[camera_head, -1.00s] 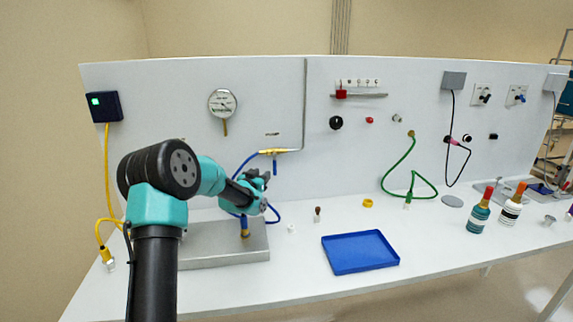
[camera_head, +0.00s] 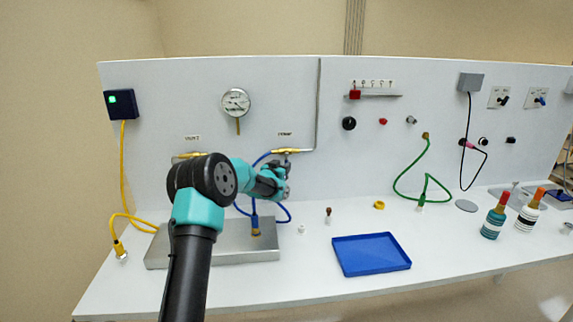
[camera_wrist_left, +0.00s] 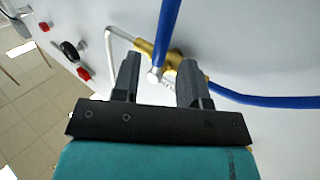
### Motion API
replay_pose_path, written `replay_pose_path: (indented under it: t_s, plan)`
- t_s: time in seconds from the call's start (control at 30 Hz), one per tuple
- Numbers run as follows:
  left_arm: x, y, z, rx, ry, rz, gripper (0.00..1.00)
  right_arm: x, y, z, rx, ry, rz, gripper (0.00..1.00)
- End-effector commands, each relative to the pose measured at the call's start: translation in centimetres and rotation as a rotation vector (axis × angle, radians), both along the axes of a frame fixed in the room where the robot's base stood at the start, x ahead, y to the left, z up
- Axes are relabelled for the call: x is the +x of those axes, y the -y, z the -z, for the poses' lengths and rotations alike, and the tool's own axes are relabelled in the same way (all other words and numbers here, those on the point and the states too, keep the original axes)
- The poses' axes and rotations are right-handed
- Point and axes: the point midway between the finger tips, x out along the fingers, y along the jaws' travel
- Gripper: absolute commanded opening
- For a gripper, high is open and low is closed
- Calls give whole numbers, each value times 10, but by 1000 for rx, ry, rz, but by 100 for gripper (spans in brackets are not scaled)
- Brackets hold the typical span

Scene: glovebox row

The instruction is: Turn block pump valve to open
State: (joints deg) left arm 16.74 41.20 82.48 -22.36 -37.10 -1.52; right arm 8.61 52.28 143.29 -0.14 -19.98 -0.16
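The brass pump valve (camera_head: 290,151) is on the back panel under a small label, in line with a metal pipe on its right and a blue hose on its left. In the left wrist view the brass body (camera_wrist_left: 172,58) carries a blue lever (camera_wrist_left: 168,30), which stands across the pipe line. My left gripper (camera_head: 282,172) is just below the valve and hides the lever in the head view. In the wrist view its two fingers (camera_wrist_left: 159,65) are apart, with the lever's bolted end between them in the picture. Contact cannot be told. My right gripper is not in view.
A second brass valve (camera_head: 188,155) is to the left, partly behind my arm. A pressure gauge (camera_head: 236,102) is above. A metal plate (camera_head: 215,250) with a blue hose end lies below. A blue tray (camera_head: 371,254) and small loose parts are on the right.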

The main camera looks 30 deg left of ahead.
Motion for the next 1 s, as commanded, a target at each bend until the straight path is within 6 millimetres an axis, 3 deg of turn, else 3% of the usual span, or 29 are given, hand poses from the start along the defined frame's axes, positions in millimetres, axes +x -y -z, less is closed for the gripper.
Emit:
replay_pose_path:
  t_s: [0.3,0.7,1.0]
  plan:
    - [33,-1,1,0,0,1,40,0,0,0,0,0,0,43]
    - [37,-2,0,0,0,1,40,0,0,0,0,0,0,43]
    - [37,-2,0,0,0,1,11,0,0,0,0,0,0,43]
